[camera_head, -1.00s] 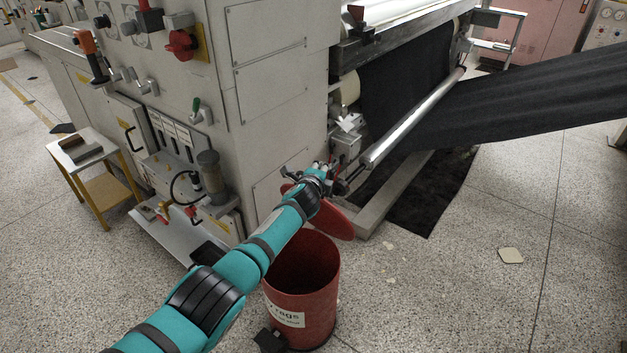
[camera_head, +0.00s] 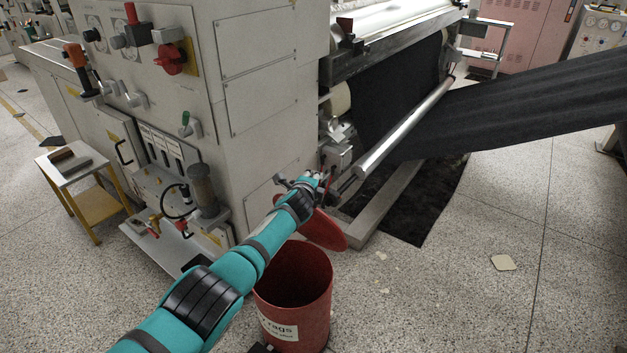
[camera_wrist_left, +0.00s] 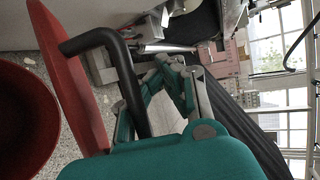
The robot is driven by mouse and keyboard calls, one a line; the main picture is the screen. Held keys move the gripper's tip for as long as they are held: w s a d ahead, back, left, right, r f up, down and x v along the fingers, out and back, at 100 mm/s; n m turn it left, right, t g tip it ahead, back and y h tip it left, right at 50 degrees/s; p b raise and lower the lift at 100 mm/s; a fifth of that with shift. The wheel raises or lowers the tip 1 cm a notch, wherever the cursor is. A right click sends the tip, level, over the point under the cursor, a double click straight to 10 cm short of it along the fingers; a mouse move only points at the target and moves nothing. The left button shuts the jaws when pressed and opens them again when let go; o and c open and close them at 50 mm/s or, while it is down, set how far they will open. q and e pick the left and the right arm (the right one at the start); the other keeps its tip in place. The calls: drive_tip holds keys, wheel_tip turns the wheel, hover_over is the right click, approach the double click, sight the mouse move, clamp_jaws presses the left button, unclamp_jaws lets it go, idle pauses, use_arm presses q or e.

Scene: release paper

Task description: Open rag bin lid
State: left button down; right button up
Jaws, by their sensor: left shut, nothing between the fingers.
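The red rag bin (camera_head: 318,305) stands on the floor with its mouth uncovered and a white "rags" label on its front. Its red lid (camera_head: 326,232) is raised and tilted back at the bin's far side, partly hidden behind my left arm. In the left wrist view the lid (camera_wrist_left: 68,75) stands steeply beside the bin's round mouth (camera_wrist_left: 22,125), with a black bar handle (camera_wrist_left: 125,75) on its face. My left gripper (camera_head: 317,179) is shut and empty beyond the lid. Its fingers (camera_wrist_left: 170,80) show right of the handle, apparently not around it. My right gripper is out of view.
A large grey machine (camera_head: 262,120) stands close behind the bin, with a metal roller (camera_head: 405,125) and black sheet (camera_head: 530,100) to the right. A small table (camera_head: 75,165) stands at left. Speckled floor to the right is mostly clear.

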use_arm(q)
drive_tip(key=shift+w+a+r, duration=0.1)
drive_tip(key=shift+r, duration=0.05)
idle(0.3)
drive_tip(key=c, duration=1.6)
unclamp_jaws()
drive_tip(key=shift+c, duration=0.2)
drive_tip(key=shift+s, duration=0.2)
drive_tip(key=shift+s, duration=0.1)
